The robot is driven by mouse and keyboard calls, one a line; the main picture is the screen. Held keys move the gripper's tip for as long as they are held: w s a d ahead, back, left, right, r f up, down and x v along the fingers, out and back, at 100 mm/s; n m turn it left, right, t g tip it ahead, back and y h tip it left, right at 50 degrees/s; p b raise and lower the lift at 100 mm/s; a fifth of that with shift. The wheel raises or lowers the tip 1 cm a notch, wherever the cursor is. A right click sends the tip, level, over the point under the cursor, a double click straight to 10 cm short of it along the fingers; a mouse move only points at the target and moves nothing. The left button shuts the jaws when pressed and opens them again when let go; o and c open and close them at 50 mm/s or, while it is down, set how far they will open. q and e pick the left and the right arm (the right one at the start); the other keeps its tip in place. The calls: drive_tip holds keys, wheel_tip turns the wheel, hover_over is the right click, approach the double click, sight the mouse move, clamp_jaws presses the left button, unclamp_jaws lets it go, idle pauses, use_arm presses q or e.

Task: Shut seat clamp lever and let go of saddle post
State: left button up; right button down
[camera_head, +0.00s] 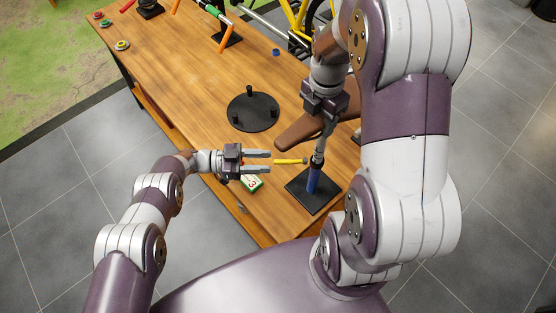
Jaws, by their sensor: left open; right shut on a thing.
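A yellow seat clamp lever (290,161) sticks out to the left from the top of the tube. My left gripper (269,161) is open and empty, its fingers pointing right, just left of the lever's tip. My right gripper (327,122) comes from above and is shut on the saddle post near the saddle. The exact grip and the clamp collar are partly hidden.
A black round stand (253,112) with short pegs is on the wooden table (195,80) behind my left gripper. Bike frame parts (218,14) are at the back. Mid-left table is clear.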

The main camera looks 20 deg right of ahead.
use_arm(q)
drive_tip(key=v, duration=0.6)
drive_tip(key=shift+w+a, duration=0.1)
